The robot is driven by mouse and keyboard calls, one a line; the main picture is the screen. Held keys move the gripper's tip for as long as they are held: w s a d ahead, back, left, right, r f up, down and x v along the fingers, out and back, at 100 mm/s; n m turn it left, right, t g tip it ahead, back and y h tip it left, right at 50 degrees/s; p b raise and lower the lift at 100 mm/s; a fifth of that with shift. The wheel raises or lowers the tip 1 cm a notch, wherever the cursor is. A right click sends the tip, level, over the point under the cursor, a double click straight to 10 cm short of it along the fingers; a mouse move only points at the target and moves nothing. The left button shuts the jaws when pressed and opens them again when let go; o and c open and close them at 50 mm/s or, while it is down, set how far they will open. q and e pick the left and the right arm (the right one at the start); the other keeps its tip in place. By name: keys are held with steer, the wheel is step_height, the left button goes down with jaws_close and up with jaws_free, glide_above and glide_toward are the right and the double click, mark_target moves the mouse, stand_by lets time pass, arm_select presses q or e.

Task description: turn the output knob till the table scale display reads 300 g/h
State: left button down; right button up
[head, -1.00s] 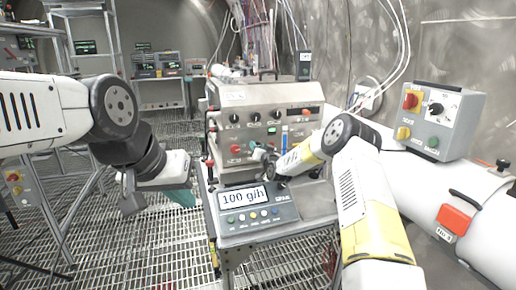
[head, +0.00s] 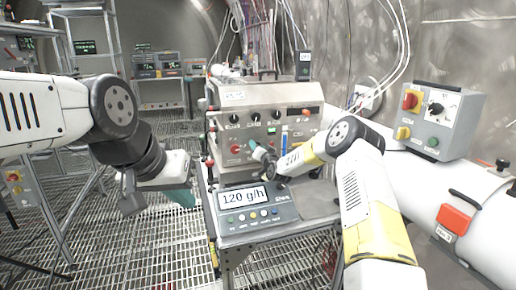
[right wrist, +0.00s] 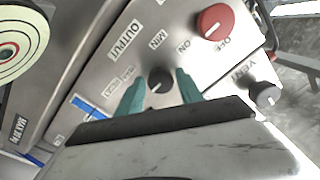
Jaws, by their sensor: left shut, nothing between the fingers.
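The table scale (head: 256,208) stands on the bench in the head view, and its display (head: 242,196) reads 120 g/h. The output knob (right wrist: 160,82) is a small dark knob beside the OUTPUT label in the right wrist view. My right gripper (right wrist: 161,75) has its two teal fingers on either side of this knob, shut on it. In the head view my right gripper (head: 257,148) reaches the front of the steel machine (head: 262,98), and the arm partly hides that front. My left gripper (head: 182,197) is shut and empty, left of the scale.
A red knob (right wrist: 214,21) and another dark knob (right wrist: 265,95) sit near the output knob. A grey control box (head: 437,120) stands on the white pipe (head: 415,190) at the right. The grated floor (head: 120,235) at the left is largely open.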

steer(key=shift+o, duration=0.7)
steer(key=v, duration=0.7)
steer(key=shift+s+d, duration=0.15)
steer(key=shift+s, duration=0.2)
steer(key=shift+r, duration=0.1)
